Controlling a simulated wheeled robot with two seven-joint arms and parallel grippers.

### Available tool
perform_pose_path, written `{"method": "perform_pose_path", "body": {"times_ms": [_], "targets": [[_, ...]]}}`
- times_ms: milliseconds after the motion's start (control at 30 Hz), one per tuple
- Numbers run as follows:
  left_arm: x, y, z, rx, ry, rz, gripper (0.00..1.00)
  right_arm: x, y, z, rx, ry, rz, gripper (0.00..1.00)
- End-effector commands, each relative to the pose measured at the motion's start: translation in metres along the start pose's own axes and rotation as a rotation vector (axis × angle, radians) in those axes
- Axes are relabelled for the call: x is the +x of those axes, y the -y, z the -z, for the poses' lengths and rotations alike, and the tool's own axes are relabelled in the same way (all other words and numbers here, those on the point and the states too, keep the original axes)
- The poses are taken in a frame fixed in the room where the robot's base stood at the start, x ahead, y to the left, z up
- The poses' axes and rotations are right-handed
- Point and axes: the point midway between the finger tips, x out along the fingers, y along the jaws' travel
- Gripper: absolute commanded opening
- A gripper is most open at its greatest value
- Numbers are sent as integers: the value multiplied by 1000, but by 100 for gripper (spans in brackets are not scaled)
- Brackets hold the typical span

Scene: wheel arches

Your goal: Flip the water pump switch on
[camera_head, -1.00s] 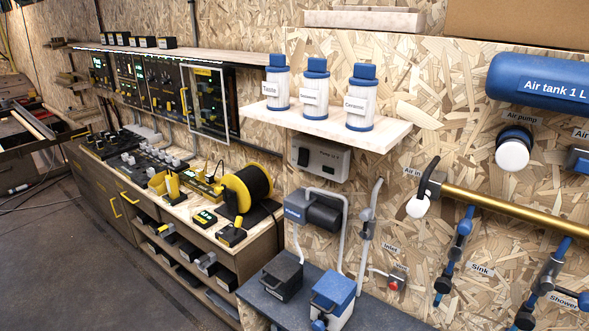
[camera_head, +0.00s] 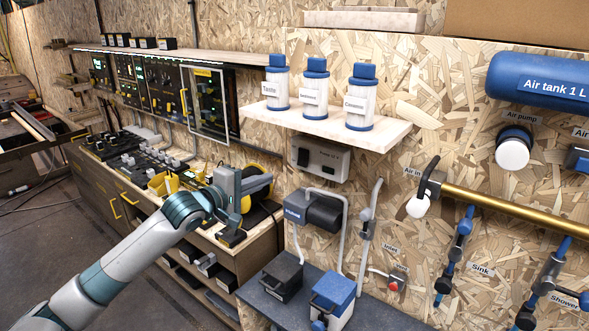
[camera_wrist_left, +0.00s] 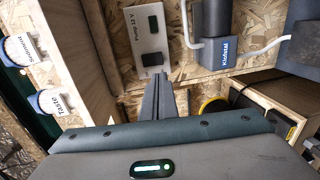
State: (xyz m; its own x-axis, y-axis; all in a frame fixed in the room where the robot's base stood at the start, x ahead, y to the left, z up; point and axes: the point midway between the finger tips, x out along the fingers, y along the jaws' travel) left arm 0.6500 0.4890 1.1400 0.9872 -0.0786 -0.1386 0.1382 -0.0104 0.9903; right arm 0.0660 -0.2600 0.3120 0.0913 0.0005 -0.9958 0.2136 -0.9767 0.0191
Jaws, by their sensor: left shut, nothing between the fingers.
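The water pump switch box (camera_head: 320,159), a pale panel labelled "Pump 12 V", is mounted on the chipboard wall below the filter shelf. Its black rocker switch (camera_head: 303,157) is at its left end; whether it is on or off cannot be told. In the left wrist view the panel (camera_wrist_left: 139,38) and the black rocker (camera_wrist_left: 152,58) lie just beyond my fingers. My left gripper (camera_head: 269,180) is shut and empty, pointing right, a little left of and below the box. It also shows in the wrist view (camera_wrist_left: 160,78). My right gripper is not in view.
Above the box, a pale shelf (camera_head: 385,134) juts out with several blue-topped filters. The grey pump (camera_head: 322,213) with white pipes is below. A yellow cable reel (camera_head: 262,184) on the workbench is partly hidden behind my gripper.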

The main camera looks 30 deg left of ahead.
Motion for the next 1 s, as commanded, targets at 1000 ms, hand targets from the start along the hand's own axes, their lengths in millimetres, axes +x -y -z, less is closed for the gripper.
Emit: {"method": "perform_pose_path", "body": {"times_ms": [1000], "targets": [[64, -3, 1, -1, -2, -2, 0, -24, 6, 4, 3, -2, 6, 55]]}}
